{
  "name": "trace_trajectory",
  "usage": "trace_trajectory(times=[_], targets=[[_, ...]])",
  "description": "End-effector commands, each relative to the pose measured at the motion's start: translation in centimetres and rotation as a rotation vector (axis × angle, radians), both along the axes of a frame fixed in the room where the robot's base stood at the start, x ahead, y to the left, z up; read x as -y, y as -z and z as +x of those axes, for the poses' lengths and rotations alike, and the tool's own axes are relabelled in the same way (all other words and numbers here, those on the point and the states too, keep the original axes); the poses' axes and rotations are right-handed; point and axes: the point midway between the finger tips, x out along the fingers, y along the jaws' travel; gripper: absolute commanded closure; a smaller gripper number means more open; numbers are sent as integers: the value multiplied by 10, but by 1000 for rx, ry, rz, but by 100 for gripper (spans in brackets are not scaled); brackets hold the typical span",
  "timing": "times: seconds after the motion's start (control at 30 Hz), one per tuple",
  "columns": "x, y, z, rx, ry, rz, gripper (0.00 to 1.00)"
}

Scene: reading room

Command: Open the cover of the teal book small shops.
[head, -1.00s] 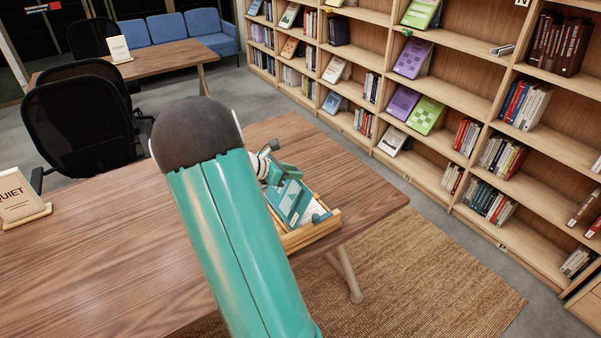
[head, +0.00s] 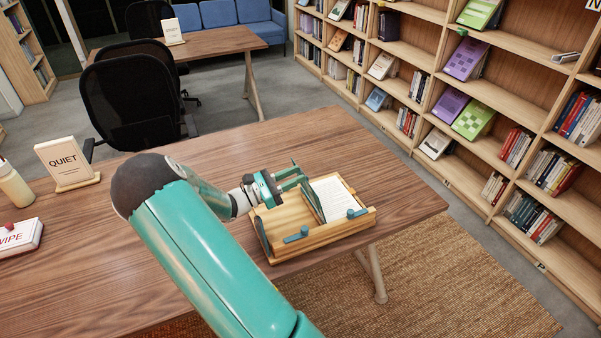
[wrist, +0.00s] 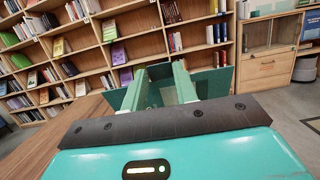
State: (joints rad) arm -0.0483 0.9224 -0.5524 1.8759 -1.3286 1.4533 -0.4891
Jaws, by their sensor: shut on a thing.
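The teal book lies in a wooden cradle (head: 330,232) near the table's right end. Its white page block (head: 335,198) is exposed. Its teal cover (head: 311,203) stands raised, roughly upright, along the left side of the pages. My gripper (head: 296,178) is at the cover's upper edge, shut on it. In the wrist view the two pale green fingers (wrist: 160,85) reach forward to the dark teal cover (wrist: 214,82). The exact contact between the fingers and cover is hard to see. The title is not readable.
A QUIET sign (head: 65,162), a bottle (head: 13,185) and a wipe box (head: 20,238) stand at the table's left. A black chair (head: 130,100) is behind; bookshelves (head: 480,130) line the right.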

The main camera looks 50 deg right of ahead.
Motion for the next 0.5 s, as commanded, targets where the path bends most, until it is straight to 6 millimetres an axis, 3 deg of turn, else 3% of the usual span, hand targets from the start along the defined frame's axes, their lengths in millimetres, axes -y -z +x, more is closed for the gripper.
trace_trajectory(times=[0.5], targets=[[-9, 12, 2, 0, 1, 19, 100]])
